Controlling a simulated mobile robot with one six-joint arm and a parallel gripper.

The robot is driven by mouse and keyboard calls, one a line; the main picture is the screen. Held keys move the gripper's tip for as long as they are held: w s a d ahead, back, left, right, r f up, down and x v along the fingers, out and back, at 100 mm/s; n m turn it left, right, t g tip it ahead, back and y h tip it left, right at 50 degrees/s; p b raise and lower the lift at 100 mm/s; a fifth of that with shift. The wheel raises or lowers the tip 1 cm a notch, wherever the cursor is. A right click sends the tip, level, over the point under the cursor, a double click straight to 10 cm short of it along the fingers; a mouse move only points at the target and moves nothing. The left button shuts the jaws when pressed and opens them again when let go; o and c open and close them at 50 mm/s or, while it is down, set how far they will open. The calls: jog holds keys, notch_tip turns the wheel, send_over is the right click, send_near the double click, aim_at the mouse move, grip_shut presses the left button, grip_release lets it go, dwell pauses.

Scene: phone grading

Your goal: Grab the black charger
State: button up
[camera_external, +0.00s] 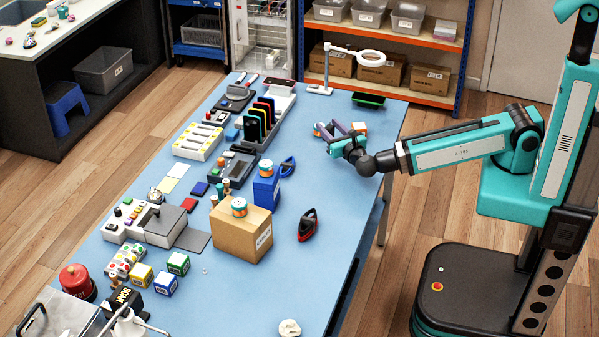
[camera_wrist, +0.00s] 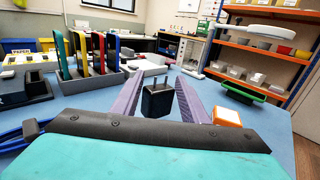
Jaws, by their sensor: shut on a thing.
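The black charger (camera_wrist: 157,101) shows in the wrist view as a small dark block with metal prongs pointing up. It sits between the two purple fingers of my gripper (camera_wrist: 158,98), which is shut on it. In the external view my gripper (camera_external: 337,135) is over the far right part of the blue table, and the charger cannot be made out there. How far the charger is above the table is hard to tell.
An orange and white block (camera_wrist: 226,117) stands right beside my right finger. A green tray (camera_external: 368,99) and a white ring lamp (camera_external: 326,88) are behind. A rack of coloured phones (camera_external: 262,115) stands to the left. A cardboard box (camera_external: 241,232) is nearer. The table's right edge is close.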

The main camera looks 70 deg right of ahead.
jog(key=shift+s+r+p, duration=0.25)
jog(key=shift+s+p, duration=0.45)
jog(key=shift+p, duration=1.7)
jog(key=shift+s+f+p, duration=0.15)
jog(key=shift+s+p, duration=0.15)
jog(key=shift+p, duration=0.5)
